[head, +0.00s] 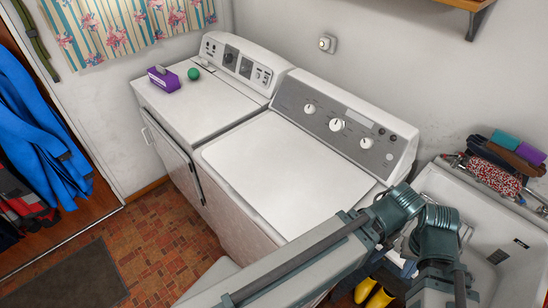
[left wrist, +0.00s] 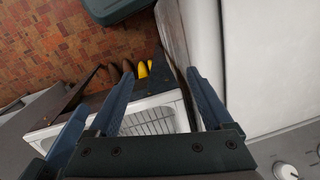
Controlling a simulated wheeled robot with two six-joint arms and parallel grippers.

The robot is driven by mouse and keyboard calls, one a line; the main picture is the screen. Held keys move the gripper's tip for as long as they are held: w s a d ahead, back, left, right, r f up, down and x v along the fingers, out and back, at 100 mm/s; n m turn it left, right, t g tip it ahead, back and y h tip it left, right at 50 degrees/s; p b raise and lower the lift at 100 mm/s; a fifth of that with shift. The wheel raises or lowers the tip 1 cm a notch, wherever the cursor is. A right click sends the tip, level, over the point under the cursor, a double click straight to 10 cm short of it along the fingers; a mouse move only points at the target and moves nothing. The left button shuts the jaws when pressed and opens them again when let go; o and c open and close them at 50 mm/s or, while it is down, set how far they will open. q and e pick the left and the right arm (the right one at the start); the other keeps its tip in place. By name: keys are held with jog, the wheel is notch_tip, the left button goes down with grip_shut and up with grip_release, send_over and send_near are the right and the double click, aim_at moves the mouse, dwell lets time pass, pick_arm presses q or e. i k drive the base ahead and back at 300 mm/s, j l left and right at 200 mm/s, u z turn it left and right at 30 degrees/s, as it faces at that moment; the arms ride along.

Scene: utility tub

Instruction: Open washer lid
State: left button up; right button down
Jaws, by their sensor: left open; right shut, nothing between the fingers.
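The washer (head: 349,112) is the right-hand white machine in the head view, with a grey knob panel at its back. Its white lid (head: 285,165) lies flat and shut. The washer's top (left wrist: 270,65) also shows at the right of the left wrist view. My left gripper (left wrist: 160,72) is open and empty, beside the washer's side and over the gap towards the tub, apart from the lid. In the head view, teal arm joints of mine (head: 438,245) cover the washer's near right corner. My right gripper is down there, shut and empty; its fingertips are hard to make out.
A second white machine (head: 190,105) adjoins on the left, with a purple box (head: 164,79) and a green ball (head: 193,74) on it. The utility tub (head: 500,225) stands at the right. Yellow boots (head: 378,298) stand on the floor between washer and tub. The lid's top is clear.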

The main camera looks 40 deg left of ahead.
aim_at(296, 182)
jog(key=u, duration=1.8)
jog(key=k+j+z, duration=0.25)
jog(key=k+j, duration=0.05)
jog(key=j, duration=0.05)
